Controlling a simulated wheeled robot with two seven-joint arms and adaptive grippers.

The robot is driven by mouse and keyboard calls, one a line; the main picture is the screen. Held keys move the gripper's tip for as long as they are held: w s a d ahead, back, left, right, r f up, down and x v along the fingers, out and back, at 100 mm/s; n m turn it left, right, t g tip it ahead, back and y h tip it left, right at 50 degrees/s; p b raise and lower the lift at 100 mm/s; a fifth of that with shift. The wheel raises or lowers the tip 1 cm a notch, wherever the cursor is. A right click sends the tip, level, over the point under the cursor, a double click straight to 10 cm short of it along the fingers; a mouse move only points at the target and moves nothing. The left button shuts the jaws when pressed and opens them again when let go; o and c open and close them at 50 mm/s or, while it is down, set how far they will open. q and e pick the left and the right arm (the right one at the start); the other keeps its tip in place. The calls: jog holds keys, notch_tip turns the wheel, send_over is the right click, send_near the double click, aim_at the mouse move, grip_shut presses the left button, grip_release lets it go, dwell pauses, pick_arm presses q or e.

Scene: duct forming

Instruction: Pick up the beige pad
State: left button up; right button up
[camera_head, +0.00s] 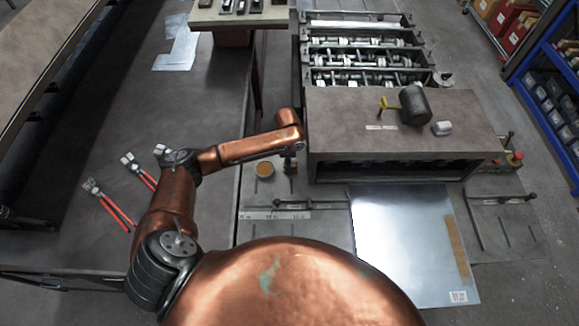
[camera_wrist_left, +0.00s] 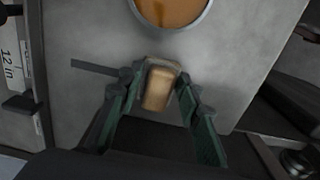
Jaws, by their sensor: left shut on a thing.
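The beige pad (camera_wrist_left: 158,92) is a small tan block. In the left wrist view it sits between the two green fingers of my left gripper (camera_wrist_left: 155,82), which is shut on it. In the head view my left gripper (camera_head: 289,162) points down over the grey work surface, just right of a round dish. The pad cannot be made out there. I cannot tell whether the pad touches the surface. My right gripper is not in view.
The round dish with amber content (camera_head: 264,169) is close to the gripper and also shows in the left wrist view (camera_wrist_left: 172,8). A raised grey bench (camera_head: 345,130) with a mallet (camera_head: 414,105) stands right. A metal sheet (camera_head: 400,240) lies in front. Red-handled snips (camera_head: 112,207) lie left.

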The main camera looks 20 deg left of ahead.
pick_arm(q)
jog(key=shift+c, duration=1.4)
jog(key=shift+r, duration=0.35)
notch_tip(320, 180, up, 2)
jog(key=shift+r+b, duration=0.1)
jog(key=shift+b, duration=0.25)
jog(key=s+d+r, duration=0.4)
jog(key=s+r, duration=0.6)
jog(key=s, duration=0.3)
jog(key=shift+s+d, duration=0.2)
jog(key=o, duration=0.8)
jog(key=c, duration=0.5)
